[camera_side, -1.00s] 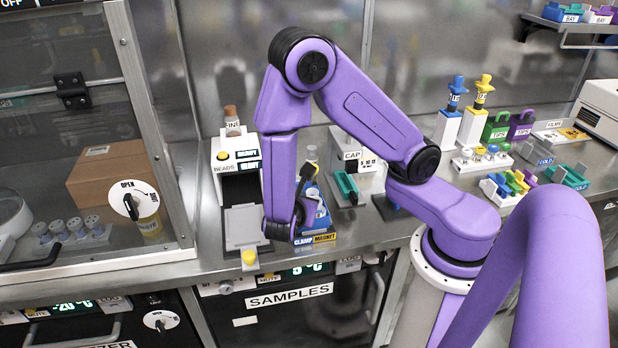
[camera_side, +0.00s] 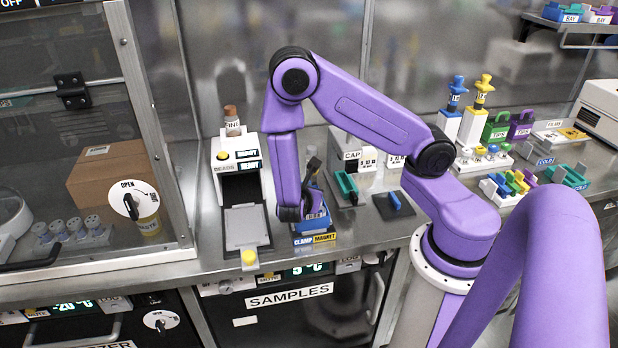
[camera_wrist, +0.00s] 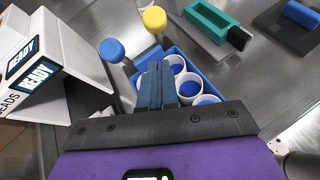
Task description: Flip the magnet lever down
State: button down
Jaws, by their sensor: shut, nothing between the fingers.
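The blue rack (camera_side: 314,224) stands on the bench, with CLAMP and yellow MAGNET labels (camera_side: 325,238) on its front. In the wrist view the blue rack (camera_wrist: 184,53) holds several white tubes with blue inside. A yellow-knobbed lever (camera_wrist: 154,19) and a blue-knobbed lever (camera_wrist: 112,50) rise at its far side, knobs up on their stalks. The yellow one matches the MAGNET label colour. My gripper (camera_wrist: 157,70) is shut and empty over the tubes, its fingertips short of both knobs. In the side view my arm hides most of the rack, and the levers cannot be made out.
The beads machine (camera_side: 249,172) stands close on the left, its READY face also in the wrist view (camera_wrist: 37,75). A teal holder (camera_side: 346,187) and a blue piece on a dark plate (camera_side: 394,201) lie to the right. Bare bench shows between them.

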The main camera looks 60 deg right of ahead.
jog(key=shift+w+d+r, duration=0.2)
jog(key=shift+d, duration=0.4)
jog(key=shift+w+d+r, duration=0.15)
jog(key=shift+d+r, duration=0.1)
jog(key=shift+d, duration=0.3)
jog(key=shift+w+d+r, duration=0.2)
jog(key=shift+d, duration=0.4)
jog(key=shift+r, duration=0.1)
jog(key=shift+w+d+r+y, duration=0.15)
jog(key=shift+w+y, duration=0.05)
jog(key=shift+y, duration=0.1)
jog(key=shift+w+d+r+g, duration=0.15)
jog(key=shift+d+g, duration=0.05)
jog(key=shift+g, duration=0.2)
jog(key=shift+w+d+r+n+g+y, duration=0.35)
jog(key=shift+w+d+r+y, duration=0.2)
jog(key=shift+y, duration=0.25)
jog(key=w+d+r+g+y, duration=0.1)
jog(key=w+d+g+y, duration=0.1)
jog(key=w+d, duration=0.2)
jog(key=shift+w+d+y, duration=0.3)
jog(key=shift+w+d, duration=0.05)
jog(key=shift+w, duration=0.05)
jog(key=shift+n, duration=0.25)
